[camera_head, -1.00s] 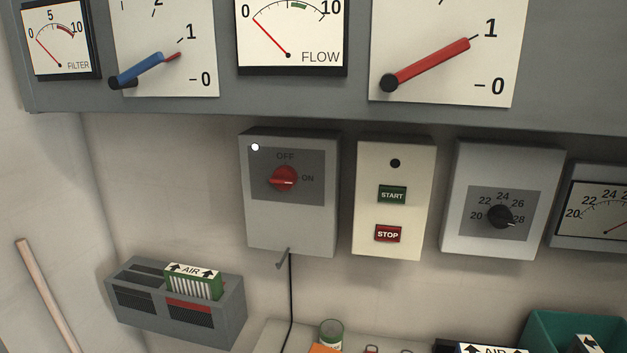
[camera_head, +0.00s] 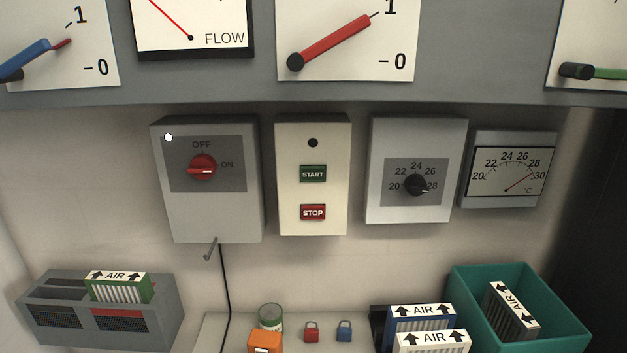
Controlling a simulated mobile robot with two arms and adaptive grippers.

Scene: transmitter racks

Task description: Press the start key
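The green START key (camera_head: 313,174) is on a cream control box (camera_head: 289,204) on the wall, near the middle of the head view. A red STOP key (camera_head: 313,212) sits below it and a dark round spot (camera_head: 313,142) above it. The dark spot shows no light. Neither of my grippers shows in the head view, and nothing covers the START key.
Left of the cream box is a grey switch box (camera_head: 206,220) with a red knob (camera_head: 202,167) pointing to ON. Right are a dial box (camera_head: 416,140) and a thermometer (camera_head: 508,170). Below are a shelf (camera_head: 215,327), small padlocks (camera_head: 311,331), air filters (camera_head: 421,316) and a green bin (camera_head: 570,330).

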